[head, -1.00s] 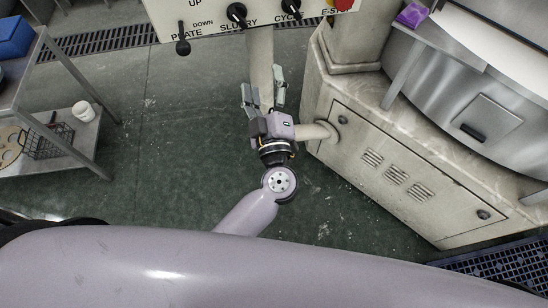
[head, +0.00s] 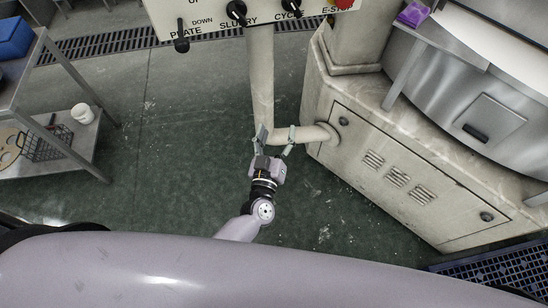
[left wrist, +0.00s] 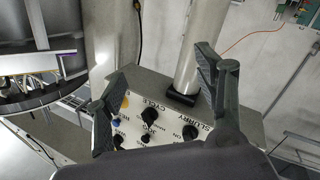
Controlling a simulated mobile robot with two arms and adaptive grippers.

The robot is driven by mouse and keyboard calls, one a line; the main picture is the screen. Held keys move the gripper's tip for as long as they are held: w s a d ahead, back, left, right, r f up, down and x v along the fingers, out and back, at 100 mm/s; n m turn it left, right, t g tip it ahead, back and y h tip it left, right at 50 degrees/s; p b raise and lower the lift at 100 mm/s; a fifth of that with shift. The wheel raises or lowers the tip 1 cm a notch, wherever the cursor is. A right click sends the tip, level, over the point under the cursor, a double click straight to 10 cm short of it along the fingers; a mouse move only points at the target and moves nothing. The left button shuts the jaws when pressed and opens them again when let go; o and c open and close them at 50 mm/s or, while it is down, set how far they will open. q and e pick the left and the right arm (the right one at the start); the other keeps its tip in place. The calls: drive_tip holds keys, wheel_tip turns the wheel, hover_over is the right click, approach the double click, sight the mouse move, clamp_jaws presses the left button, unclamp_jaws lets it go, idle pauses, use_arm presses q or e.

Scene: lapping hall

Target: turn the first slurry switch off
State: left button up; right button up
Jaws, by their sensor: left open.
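The slurry switch (head: 236,10) is a black knob on the cream control panel (head: 205,22), above the SLURRY label, at the top of the head view. The panel's top edge is cut off there. My left gripper (head: 276,133) is open and empty, below the panel in the picture and apart from the switch. It overlaps the bend of a cream pipe in the picture; I cannot tell whether they touch. In the left wrist view the panel (left wrist: 165,155) lies between and beyond the dark fingers, with its SLURRY and CYCLE labels. My right gripper is not in view.
Beside the slurry switch are the black cycle knob (head: 291,8), the red E-stop (head: 343,4) and the plate lever (head: 181,44). The cream machine cabinet (head: 400,170) stands at the right. A metal cart (head: 62,150) stands at the left, with open floor between.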

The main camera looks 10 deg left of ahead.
use_arm(q)
wheel_tip(320, 180, down, 9)
drive_tip(key=s+m+g+h, duration=0.1)
drive_tip(key=s+m+g, duration=0.1)
drive_tip(key=shift+s+a+f+h+b, duration=0.15)
drive_tip(key=shift+s+f+h+b, duration=0.05)
drive_tip(key=shift+s+h+b, duration=0.15)
drive_tip(key=s+a+f+m+g+b, duration=0.1)
drive_tip(key=s+a+f+g, duration=0.3)
drive_tip(key=s+f, duration=0.5)
drive_tip(key=s+a+f+m+g+y+b, duration=0.1)
drive_tip(key=s+a+f+m+g, duration=0.15)
drive_tip(key=s+f, duration=0.65)
drive_tip(key=s+a+f+m+g, duration=0.1)
drive_tip(key=s+a+f+g, duration=0.3)
drive_tip(key=s+f, duration=0.55)
drive_tip(key=s+a+f+g+y, duration=0.1)
drive_tip(key=s+a+f+g, duration=0.1)
drive_tip(key=s, duration=0.3)
drive_tip(key=s+a+f+g+b, duration=0.1)
drive_tip(key=s+a+f+g, duration=0.1)
drive_tip(key=s+a+f, duration=0.2)
drive_tip(key=shift+s+a+f+y, duration=0.25)
drive_tip(key=shift+s+f+y, duration=0.1)
drive_tip(key=shift+s+f, duration=0.45)
drive_tip(key=shift+s+r+g, duration=0.1)
drive_tip(key=shift+g, duration=0.15)
